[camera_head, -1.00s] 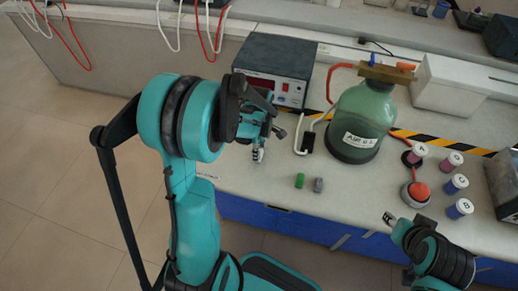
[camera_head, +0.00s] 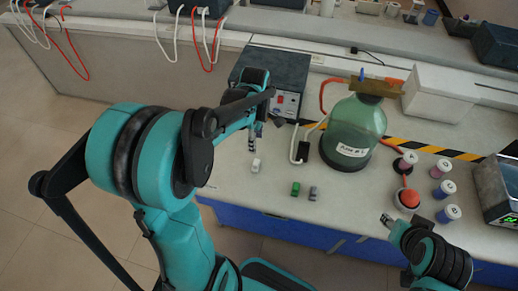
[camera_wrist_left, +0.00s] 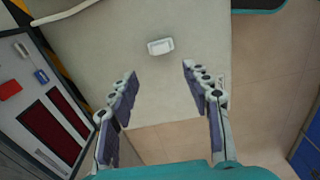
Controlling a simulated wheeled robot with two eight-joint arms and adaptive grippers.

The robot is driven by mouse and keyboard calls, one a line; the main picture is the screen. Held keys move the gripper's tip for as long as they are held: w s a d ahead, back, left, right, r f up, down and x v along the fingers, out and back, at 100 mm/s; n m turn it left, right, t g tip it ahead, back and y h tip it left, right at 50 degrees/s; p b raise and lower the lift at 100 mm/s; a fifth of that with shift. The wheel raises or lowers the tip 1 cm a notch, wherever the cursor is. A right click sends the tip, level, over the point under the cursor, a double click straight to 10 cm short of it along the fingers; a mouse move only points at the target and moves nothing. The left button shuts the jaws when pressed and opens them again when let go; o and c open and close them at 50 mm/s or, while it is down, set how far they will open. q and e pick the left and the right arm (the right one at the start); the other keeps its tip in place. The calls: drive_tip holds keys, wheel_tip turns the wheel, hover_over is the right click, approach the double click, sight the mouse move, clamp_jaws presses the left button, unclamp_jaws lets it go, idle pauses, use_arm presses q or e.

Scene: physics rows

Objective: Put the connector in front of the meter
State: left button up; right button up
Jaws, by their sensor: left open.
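A small white connector-like block (camera_head: 256,165) lies on the bench in front of the meter (camera_head: 290,104), a dark box with a red display. The block also shows in the left wrist view (camera_wrist_left: 160,47), beyond the fingertips and apart from them. The meter's red panels (camera_wrist_left: 45,120) fill the left side of that view. My left gripper (camera_head: 251,146) is open and empty, beside the meter's front and near the white block; its two fingers (camera_wrist_left: 160,80) are spread. My right gripper (camera_head: 387,220) is at the bench's front right; its opening is unclear.
A green block (camera_head: 295,188) and a grey block (camera_head: 313,193) lie to the right of the white one. A large green bottle (camera_head: 353,135), a red-topped jar (camera_head: 407,200) and several labelled vials (camera_head: 443,189) stand further right.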

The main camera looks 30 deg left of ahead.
use_arm(q)
drive_tip(key=s+d+r+m+t, duration=0.7)
drive_tip(key=s+d+m, duration=0.3)
drive_tip(key=m, duration=1)
drive_tip(key=shift+s, duration=0.55)
drive_tip(key=shift+f+b, duration=0.35)
